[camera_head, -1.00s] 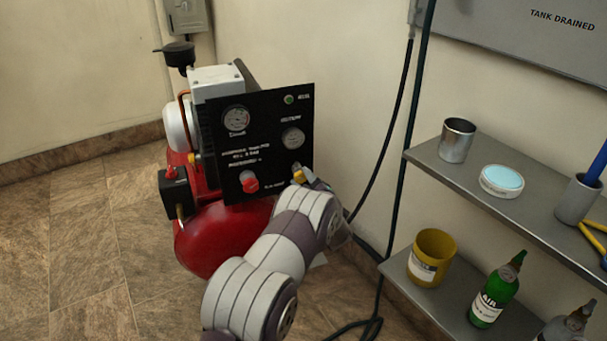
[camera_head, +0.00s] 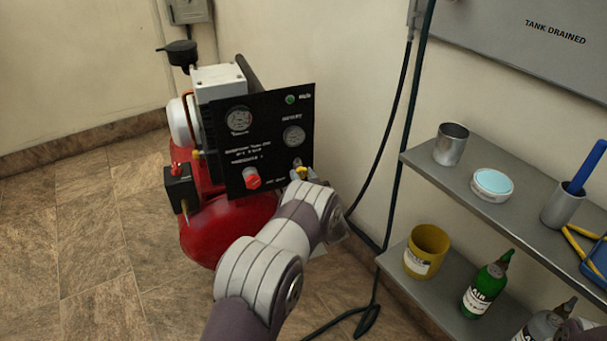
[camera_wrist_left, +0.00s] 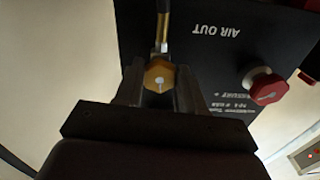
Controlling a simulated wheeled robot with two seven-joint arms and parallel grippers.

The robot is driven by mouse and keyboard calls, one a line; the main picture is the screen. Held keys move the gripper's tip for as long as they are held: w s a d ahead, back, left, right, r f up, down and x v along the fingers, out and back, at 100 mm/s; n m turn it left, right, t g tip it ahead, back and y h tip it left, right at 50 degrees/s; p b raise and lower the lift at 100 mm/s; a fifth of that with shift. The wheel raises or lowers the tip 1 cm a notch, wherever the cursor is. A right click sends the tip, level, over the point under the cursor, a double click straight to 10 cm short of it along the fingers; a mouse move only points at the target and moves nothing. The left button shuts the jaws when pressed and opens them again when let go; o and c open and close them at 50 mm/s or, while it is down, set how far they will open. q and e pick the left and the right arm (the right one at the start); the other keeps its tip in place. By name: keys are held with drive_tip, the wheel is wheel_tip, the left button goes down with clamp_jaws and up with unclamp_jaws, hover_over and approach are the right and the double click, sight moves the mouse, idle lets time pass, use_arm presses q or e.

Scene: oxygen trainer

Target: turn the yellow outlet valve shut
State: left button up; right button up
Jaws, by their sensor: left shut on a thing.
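The yellow outlet valve (camera_head: 301,173) sits at the lower right of the black panel (camera_head: 265,140) on the red compressor (camera_head: 225,228). In the head view my left arm mostly covers it. In the left wrist view the brass-yellow valve (camera_wrist_left: 159,76) lies between the two dark fingers of my left gripper (camera_wrist_left: 160,88), which is shut on it. A thin stem runs up from it in that view, near the "AIR OUT" print. My left gripper also shows small at the panel in the head view (camera_head: 303,176).
A red knob (camera_head: 251,178) is left of the valve on the panel, with gauges above. Black cables hang between compressor and shelf.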

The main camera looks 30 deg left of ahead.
use_arm(q)
drive_tip(key=shift+f+m, duration=0.1)
drive_tip(key=shift+m, duration=0.7)
drive_tip(key=shift+s, duration=0.1)
drive_tip(key=o, duration=1.1)
drive_tip(key=shift+c, duration=0.2)
